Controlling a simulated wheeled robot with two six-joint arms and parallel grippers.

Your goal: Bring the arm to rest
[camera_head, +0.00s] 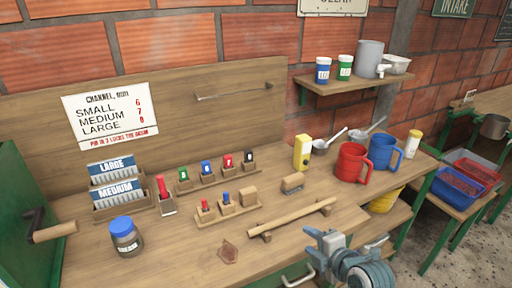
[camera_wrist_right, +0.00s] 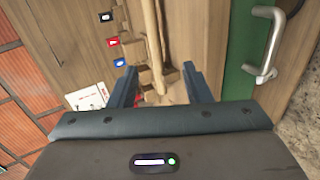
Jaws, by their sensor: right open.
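My right gripper (camera_head: 322,238) is at the front edge of the wooden bench (camera_head: 185,258), at the lower right of the head view. In the right wrist view its two fingers (camera_wrist_right: 160,74) stand apart with nothing held between them. A wooden bar (camera_head: 293,218) on small supports lies on the bench just beyond the gripper; it also shows beyond the fingers in the wrist view (camera_wrist_right: 154,45). My left gripper does not show.
Red (camera_head: 351,163) and blue (camera_head: 383,152) mugs, a yellow block (camera_head: 302,152) and a blue-lidded jar (camera_head: 125,236) stand on the bench. Wooden racks (camera_head: 209,182) hold coloured pieces. A crank handle (camera_head: 53,232) juts in at left. A metal handle (camera_head: 298,275) sits below the front edge.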

